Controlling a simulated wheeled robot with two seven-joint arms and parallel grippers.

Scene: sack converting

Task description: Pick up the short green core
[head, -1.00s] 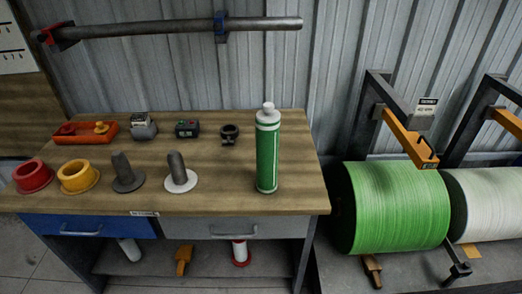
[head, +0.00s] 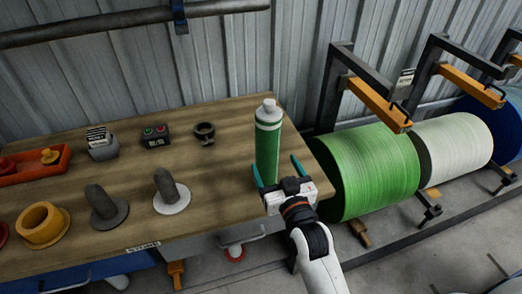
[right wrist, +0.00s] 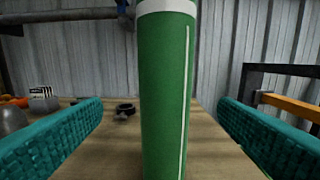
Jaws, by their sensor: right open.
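The short green core (head: 267,146) stands upright near the right end of the wooden bench, green with white bands and a pale knob on top. In the right wrist view the green core (right wrist: 167,95) fills the middle, between the two teal fingers. My right gripper (head: 276,172) is open, with one finger on each side of the core's lower part. In the wrist view a gap shows between each finger and the core. The core's base is hidden behind the gripper in the head view. My left gripper is not in view.
The bench top (head: 130,170) is clear just left of the core. Grey pegs (head: 167,186), a yellow flanged ring (head: 42,222), a dark ring (head: 204,131) and a button box (head: 156,137) stand further left. A large green roll (head: 375,175) lies beyond the bench's right edge.

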